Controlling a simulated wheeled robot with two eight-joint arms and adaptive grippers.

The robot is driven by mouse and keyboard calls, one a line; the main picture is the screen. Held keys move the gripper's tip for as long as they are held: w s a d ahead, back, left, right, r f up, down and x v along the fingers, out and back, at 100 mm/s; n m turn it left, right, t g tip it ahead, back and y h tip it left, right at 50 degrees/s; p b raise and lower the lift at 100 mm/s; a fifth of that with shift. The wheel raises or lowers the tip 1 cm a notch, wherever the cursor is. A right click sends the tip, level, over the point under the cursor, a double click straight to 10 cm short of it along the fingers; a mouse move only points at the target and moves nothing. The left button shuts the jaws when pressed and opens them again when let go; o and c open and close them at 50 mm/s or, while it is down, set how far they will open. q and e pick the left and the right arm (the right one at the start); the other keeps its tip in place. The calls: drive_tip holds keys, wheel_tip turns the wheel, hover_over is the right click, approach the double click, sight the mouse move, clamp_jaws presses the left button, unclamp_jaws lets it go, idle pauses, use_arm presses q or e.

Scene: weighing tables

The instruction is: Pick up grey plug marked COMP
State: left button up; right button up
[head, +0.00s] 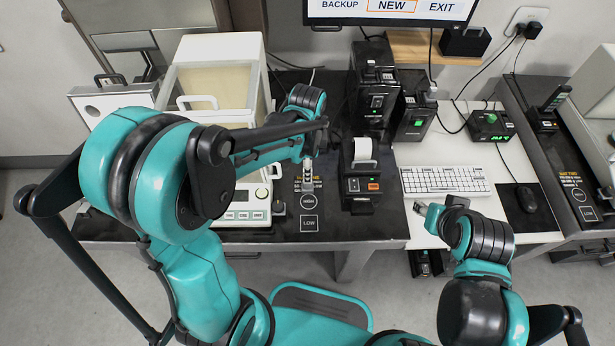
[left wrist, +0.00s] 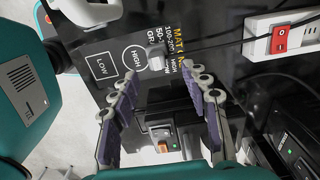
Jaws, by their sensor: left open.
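A small light grey plug (left wrist: 155,62) with a dark cable running off to the right lies on the black mat beside the HIGH circle in the left wrist view. No COMP marking can be read on it. My left gripper (left wrist: 160,74) is open, with its two fingers on either side of the plug and apart from it in the picture; the height gap cannot be told. In the head view my left gripper (head: 307,178) points down between the scale and the label printer, and hides the plug's surroundings. My right gripper (head: 437,212) is near the white desk's front edge; its jaws are unclear.
A white power strip (left wrist: 285,36) with a red switch lies at upper right in the left wrist view. The black label printer (head: 360,188) stands right of my left gripper. The boxed scale (head: 216,75) stands left. A keyboard (head: 445,181) is further right.

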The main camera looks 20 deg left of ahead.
sight(308, 185)
use_arm(q)
drive_tip(key=shift+s+d+f+b, duration=0.1)
drive_tip(key=shift+s+f+b, duration=0.1)
drive_tip(key=shift+f, duration=0.3)
drive_tip(key=shift+s+f+b, duration=0.1)
drive_tip(key=shift+f+b, duration=0.05)
drive_tip(key=shift+f, duration=0.35)
wheel_tip(308, 185, down, 5)
drive_tip(key=b, duration=0.2)
drive_tip(key=shift+w+b, duration=0.1)
drive_tip(key=shift+b, duration=0.2)
clamp_jaws()
